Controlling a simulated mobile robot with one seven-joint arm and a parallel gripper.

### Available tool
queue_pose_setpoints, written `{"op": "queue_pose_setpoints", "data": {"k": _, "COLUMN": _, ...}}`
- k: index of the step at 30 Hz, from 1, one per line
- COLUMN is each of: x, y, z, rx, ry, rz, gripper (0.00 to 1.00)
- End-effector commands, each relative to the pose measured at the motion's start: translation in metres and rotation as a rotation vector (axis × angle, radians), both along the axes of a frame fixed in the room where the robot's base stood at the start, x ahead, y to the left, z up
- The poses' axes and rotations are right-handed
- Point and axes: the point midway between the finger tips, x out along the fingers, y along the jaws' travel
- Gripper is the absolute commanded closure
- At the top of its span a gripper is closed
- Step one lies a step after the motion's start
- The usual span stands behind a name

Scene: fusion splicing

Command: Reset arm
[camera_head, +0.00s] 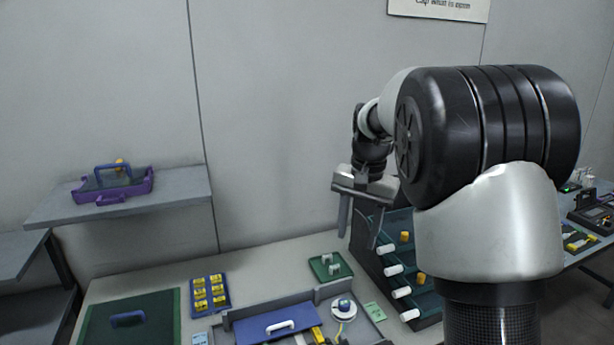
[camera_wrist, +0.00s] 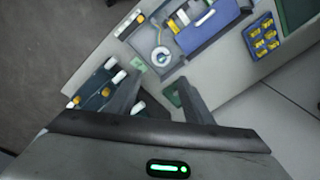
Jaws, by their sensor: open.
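My gripper (camera_head: 358,222) hangs above the back of the workbench, fingers pointing down and spread apart, with nothing between them. In the wrist view my gripper (camera_wrist: 160,97) shows its two dark fingers apart over the bench. My arm stands large at the right of the head view and hides part of the bench and the wall behind it. The gripper is just left of the top of a tiered rack (camera_head: 373,264) with green shelves and white and orange cylinders; in the head view it overlaps the rack's upper edge.
A blue tray of yellow pieces (camera_head: 227,293), a small green tray (camera_head: 343,266) and a grey tray with a blue lid (camera_head: 240,327) lie on the bench. A purple tray (camera_head: 78,195) sits on the left shelf (camera_head: 185,190). A dark green mat (camera_head: 160,325) lies front left.

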Motion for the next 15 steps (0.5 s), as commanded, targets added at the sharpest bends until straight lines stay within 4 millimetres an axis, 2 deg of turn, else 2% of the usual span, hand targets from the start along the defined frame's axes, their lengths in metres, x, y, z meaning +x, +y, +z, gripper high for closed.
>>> {"op": "queue_pose_setpoints", "data": {"k": 1, "x": -0.023, "y": 0.000, "z": 0.035, "rx": 0.007, "ry": -0.036, "rz": 0.032, "gripper": 0.54}}
{"op": "queue_pose_setpoints", "data": {"k": 6, "x": -0.096, "y": 0.001, "z": 0.095, "rx": 0.000, "ry": -0.141, "rz": 0.159, "gripper": 0.54}}
{"op": "queue_pose_setpoints", "data": {"k": 10, "x": -0.155, "y": 0.002, "z": 0.123, "rx": -0.030, "ry": -0.222, "rz": 0.260, "gripper": 0.54}}
{"op": "queue_pose_setpoints", "data": {"k": 15, "x": -0.226, "y": 0.004, "z": 0.135, "rx": -0.096, "ry": -0.317, "rz": 0.387, "gripper": 0.54}}
